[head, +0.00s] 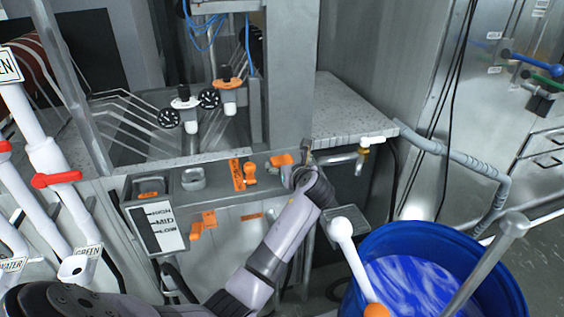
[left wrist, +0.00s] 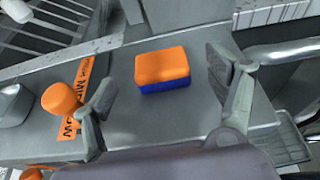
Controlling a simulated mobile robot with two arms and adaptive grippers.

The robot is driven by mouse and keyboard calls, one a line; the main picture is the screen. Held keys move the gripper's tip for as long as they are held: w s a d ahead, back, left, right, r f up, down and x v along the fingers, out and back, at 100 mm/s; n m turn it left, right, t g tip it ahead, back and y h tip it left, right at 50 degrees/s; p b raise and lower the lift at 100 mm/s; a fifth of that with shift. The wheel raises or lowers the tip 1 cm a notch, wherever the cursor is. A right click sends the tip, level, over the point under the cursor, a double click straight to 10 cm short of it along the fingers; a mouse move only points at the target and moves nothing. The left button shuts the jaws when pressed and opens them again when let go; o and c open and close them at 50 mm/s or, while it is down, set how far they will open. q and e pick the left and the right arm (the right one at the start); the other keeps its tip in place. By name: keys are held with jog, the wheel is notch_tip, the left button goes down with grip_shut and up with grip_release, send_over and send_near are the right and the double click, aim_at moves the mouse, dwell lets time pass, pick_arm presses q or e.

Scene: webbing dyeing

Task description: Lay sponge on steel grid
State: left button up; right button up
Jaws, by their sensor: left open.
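The sponge (left wrist: 163,70), orange on top and blue below, lies flat on a grey metal ledge in the left wrist view. In the head view the sponge (head: 281,160) shows at the ledge's edge, beside my left gripper (head: 302,158). My left gripper is open. In the left wrist view its fingers stand apart on either side of the sponge, with clear gaps. A small grey grid-like tray (head: 347,224), which looks like the steel grid, is below and right of the gripper. Part of it shows at the right edge of the left wrist view (left wrist: 292,140). My right gripper is not in view.
An orange-handled knob (head: 250,172) on an orange label stands left of the sponge, close to my left finger in the left wrist view. A metal pipe (head: 343,157) runs to the right. A blue barrel (head: 500,290) of blue liquid stands at lower right.

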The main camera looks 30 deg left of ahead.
aim_at(282, 159)
pick_arm(q)
jog(key=shift+p+x, duration=0.6)
jog(key=shift+x, duration=2.2)
jog(key=shift+d+f, duration=0.1)
jog(key=shift+s, duration=0.1)
jog(key=shift+c, duration=0.4)
jog(key=c, duration=1)
